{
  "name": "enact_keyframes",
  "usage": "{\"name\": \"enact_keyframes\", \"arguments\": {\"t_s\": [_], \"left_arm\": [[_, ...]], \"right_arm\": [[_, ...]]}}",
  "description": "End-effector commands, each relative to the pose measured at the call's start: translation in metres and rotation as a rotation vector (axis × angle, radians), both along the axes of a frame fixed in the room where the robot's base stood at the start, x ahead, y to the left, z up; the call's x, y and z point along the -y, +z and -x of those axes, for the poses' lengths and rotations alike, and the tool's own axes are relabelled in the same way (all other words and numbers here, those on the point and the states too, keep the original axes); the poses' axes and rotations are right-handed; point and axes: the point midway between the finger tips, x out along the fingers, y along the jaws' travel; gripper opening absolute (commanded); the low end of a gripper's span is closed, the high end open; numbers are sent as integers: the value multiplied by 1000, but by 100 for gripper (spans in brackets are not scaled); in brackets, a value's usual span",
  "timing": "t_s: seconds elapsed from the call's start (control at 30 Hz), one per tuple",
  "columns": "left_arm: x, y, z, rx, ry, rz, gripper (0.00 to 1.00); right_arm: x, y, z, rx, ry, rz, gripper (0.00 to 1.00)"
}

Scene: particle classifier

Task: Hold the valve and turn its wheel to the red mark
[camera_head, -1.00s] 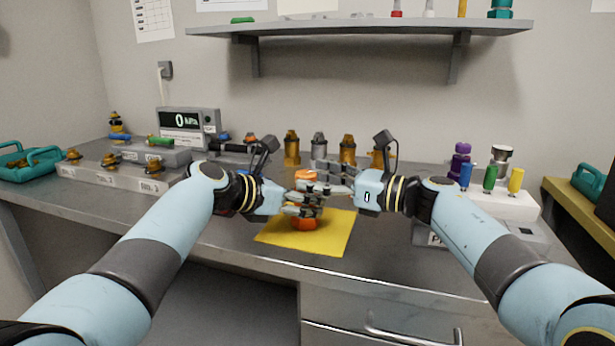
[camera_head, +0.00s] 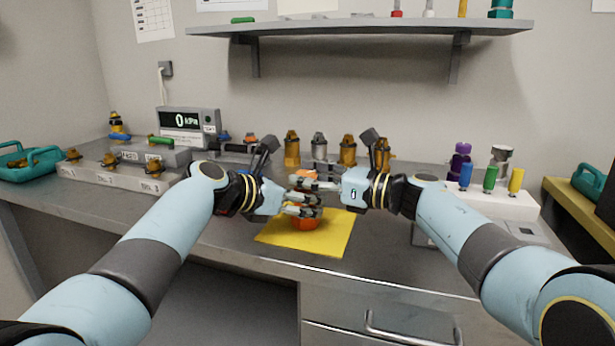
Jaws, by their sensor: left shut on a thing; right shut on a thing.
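An orange valve (camera_head: 306,222) stands upright on a yellow mat (camera_head: 335,237) at the middle of the bench. My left gripper (camera_head: 304,205) is shut on the valve's body from the left. My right gripper (camera_head: 310,182) is shut on the wheel at the valve's top, just above the left one, coming from the right. The fingers cover much of the valve and wheel. No red mark can be made out.
A pressure display (camera_head: 188,122) and a rack with several small valves (camera_head: 115,176) stand at the left. Several brass and grey fittings (camera_head: 292,150) stand behind my grippers. A white block with coloured handles (camera_head: 497,201) is at the right. A shelf (camera_head: 360,26) hangs above.

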Motion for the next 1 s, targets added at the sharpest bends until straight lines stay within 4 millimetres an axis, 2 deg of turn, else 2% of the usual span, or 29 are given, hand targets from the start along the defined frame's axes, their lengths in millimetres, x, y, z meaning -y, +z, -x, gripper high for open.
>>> {"name": "enact_keyframes", "arguments": {"t_s": [0.03, 0.17, 0.5, 0.83, 0.87, 1.0], "left_arm": [[-1, -5, 1, -6, 1, -5, 0], [-1, -5, 1, -6, 1, -5, 0], [-1, -5, 1, -6, 1, -5, 0], [-1, -5, 1, -6, 1, -5, 0], [-1, -5, 1, -6, 1, -5, 0], [-1, -5, 1, -6, 1, -5, 0]], "right_arm": [[-1, -1, 1, -2, -1, -1, 4], [-3, -2, 2, -2, -52, -2, 4], [-3, -2, 2, -6, -308, -6, 4], [-2, -2, 2, -8, -327, -7, 4], [-2, -2, 2, -8, -327, -7, 39], [-2, -1, 2, -7, -328, -6, 57]]}}
